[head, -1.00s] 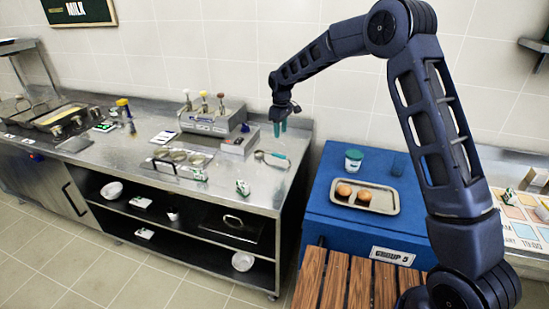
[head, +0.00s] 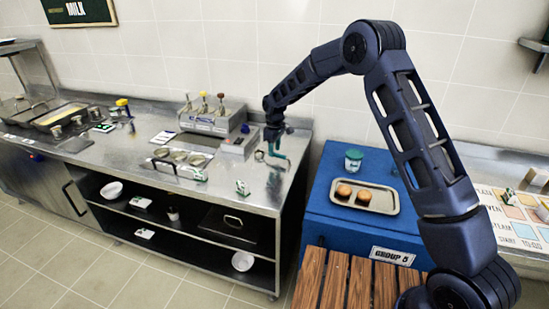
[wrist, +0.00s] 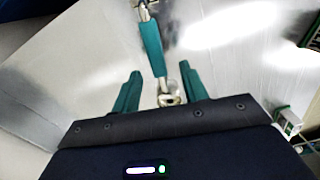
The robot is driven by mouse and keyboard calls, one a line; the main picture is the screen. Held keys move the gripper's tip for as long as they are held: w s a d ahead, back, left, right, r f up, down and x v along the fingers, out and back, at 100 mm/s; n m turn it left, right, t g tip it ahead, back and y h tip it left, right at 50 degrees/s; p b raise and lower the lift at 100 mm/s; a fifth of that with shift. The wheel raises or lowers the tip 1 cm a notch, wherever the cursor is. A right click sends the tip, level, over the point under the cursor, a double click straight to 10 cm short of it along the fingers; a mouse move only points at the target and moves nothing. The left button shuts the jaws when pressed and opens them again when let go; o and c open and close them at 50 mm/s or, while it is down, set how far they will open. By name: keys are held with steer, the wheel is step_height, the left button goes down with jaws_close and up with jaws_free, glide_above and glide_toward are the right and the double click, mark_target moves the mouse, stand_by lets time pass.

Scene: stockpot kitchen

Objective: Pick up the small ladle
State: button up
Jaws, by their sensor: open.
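The small ladle lies on the steel counter, with its silver bowl end (head: 259,155) showing just left of my gripper (head: 276,146) in the head view. My gripper partly covers its teal handle there. In the wrist view the teal handle (wrist: 152,48) runs toward me, and its silver end lies in the gap between the fingers of my gripper (wrist: 160,72). My gripper is open and points down. The ladle bowl is cut off by the top edge of the wrist view. I cannot tell how much height remains between fingertips and handle.
A dispenser box (head: 213,120) with several pumps stands behind on the counter (head: 120,160). A small white-green item (head: 242,188) stands in front. Inset containers (head: 180,156) lie to the left. A blue cabinet (head: 330,210) with a tray (head: 378,208) and cup (head: 354,160) is right.

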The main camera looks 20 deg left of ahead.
mark_target(275, 153)
step_height(275, 153, down, 4)
steer(key=shift+r, duration=0.25)
steer(key=shift+w, duration=0.1)
steer(key=shift+c, duration=0.4)
jaws_close()
steer(key=shift+r, duration=0.1)
